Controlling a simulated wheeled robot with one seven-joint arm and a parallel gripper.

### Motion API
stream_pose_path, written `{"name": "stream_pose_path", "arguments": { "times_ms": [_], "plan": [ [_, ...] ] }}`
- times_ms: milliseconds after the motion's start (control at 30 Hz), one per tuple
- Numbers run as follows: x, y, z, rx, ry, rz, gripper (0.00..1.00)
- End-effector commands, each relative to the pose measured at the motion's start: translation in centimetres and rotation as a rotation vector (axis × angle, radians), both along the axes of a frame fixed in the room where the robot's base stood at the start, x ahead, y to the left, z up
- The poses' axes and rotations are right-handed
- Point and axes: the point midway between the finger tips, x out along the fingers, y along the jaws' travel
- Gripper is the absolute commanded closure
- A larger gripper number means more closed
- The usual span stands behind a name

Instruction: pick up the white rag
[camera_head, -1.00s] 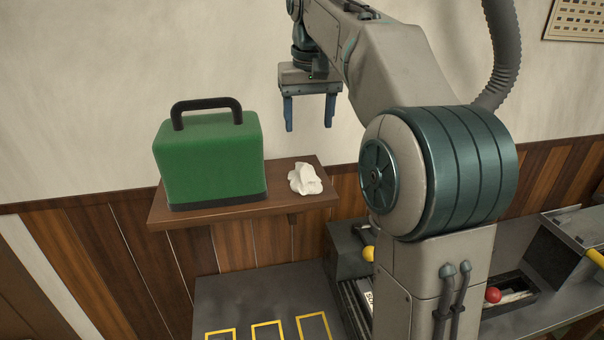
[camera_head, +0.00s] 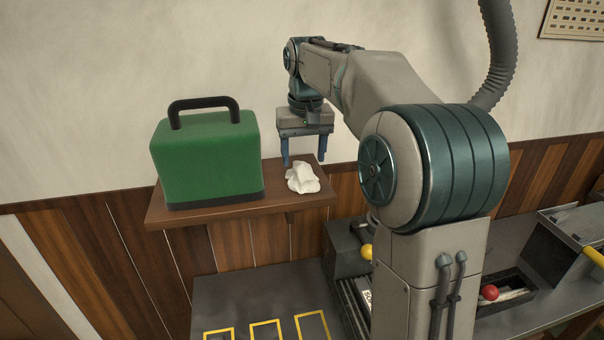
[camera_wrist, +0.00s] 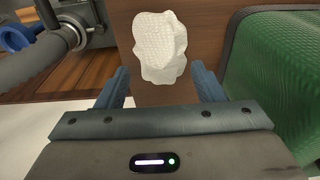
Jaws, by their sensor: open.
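The white rag (camera_head: 302,178) lies crumpled on the right end of a brown wall shelf (camera_head: 234,206). My gripper (camera_head: 304,162) is open and empty, with its blue fingers pointing down just above and behind the rag in the head view. In the wrist view the rag (camera_wrist: 160,47) lies beyond the fingertips, roughly centred between the two blue fingers (camera_wrist: 163,80). I cannot tell the exact height of the fingertips over the shelf.
A green case (camera_head: 207,157) with a black handle stands on the shelf left of the rag, close to my gripper's side. The wall is right behind the shelf. Below are a dark surface with yellow outlines (camera_head: 265,330), a yellow ball (camera_head: 367,252) and a red ball (camera_head: 490,292).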

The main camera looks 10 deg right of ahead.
Motion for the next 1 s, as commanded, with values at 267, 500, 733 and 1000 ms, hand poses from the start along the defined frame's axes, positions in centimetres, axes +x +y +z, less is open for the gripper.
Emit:
{"name": "stream_pose_path", "arguments": {
  "times_ms": [267, 500, 733, 1000],
  "plan": [
    [0.4, 0.2, -3.3, 0.0, 0.001, -0.001, 0.38],
    [0.4, 0.2, -3.6, 0.0, 0.0, -0.001, 0.38],
    [0.4, 0.2, -3.6, 0.0, 0.0, -0.001, 0.87],
    [0.4, 0.2, -3.5, 0.0, 0.0, -0.001, 0.88]
  ]
}}
